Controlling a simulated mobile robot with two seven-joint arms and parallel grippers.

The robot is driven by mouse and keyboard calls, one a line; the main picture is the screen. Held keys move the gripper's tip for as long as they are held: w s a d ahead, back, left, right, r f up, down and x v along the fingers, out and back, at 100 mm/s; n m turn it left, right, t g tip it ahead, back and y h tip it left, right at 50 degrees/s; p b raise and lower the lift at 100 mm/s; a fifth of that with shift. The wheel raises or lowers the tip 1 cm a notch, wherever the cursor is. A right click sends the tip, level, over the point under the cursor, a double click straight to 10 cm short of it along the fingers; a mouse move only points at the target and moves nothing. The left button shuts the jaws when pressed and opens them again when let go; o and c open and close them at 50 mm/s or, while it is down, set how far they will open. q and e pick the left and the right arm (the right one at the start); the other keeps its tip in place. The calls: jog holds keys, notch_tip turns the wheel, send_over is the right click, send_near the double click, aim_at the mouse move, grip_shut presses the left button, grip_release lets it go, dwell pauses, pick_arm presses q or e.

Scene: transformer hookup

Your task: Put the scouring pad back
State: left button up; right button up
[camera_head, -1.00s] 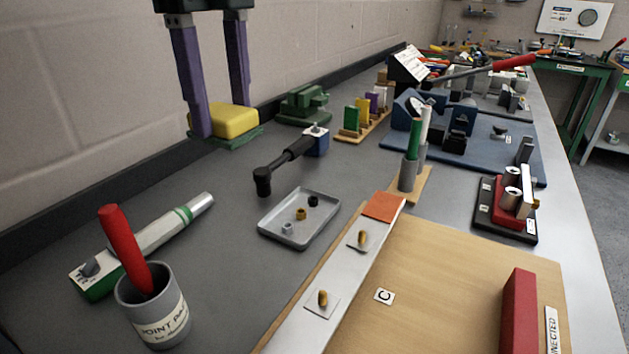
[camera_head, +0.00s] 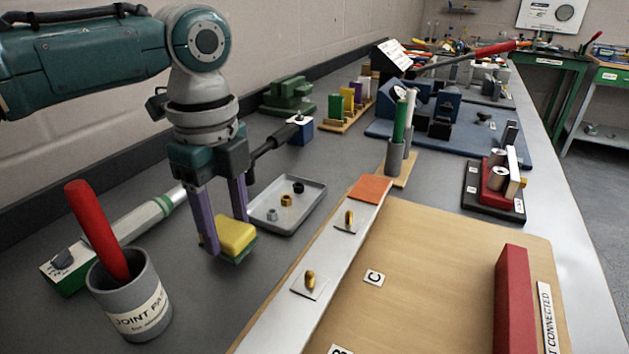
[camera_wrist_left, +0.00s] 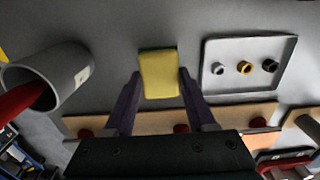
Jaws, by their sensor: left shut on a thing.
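The scouring pad (camera_head: 236,238) is a yellow block with a green underside. My left gripper (camera_head: 226,238) is shut on it, one purple finger on each side, low over the grey bench between the grey cup and the small tray. Whether the pad touches the bench I cannot tell. In the left wrist view the pad (camera_wrist_left: 159,74) sits between the fingertips of my left gripper (camera_wrist_left: 158,85). My right gripper is not in view.
A grey cup (camera_head: 140,305) holding a red-handled tool stands left of the pad. A grey tray (camera_head: 264,222) with several small rings lies just beyond it. A wooden board with a pale strip (camera_head: 320,290) is to the right. Bare bench lies in front of the pad.

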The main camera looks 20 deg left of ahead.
aim_at(227, 229)
pick_arm(q)
jog(key=shift+f, duration=0.8)
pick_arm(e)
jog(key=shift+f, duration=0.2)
pick_arm(q)
jog(key=shift+f, duration=0.2)
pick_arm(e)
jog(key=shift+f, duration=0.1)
pick_arm(q)
jog(key=o, duration=1.2)
jog(key=shift+r, duration=0.1)
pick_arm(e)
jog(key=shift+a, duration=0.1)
pick_arm(q)
jog(key=shift+r, duration=0.25)
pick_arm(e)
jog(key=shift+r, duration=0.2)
pick_arm(q)
notch_tip(227, 229, up, 12)
jog(key=p, duration=0.1)
jog(key=shift+p, duration=0.3)
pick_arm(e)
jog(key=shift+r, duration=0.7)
pick_arm(q)
jog(key=shift+f, duration=0.1)
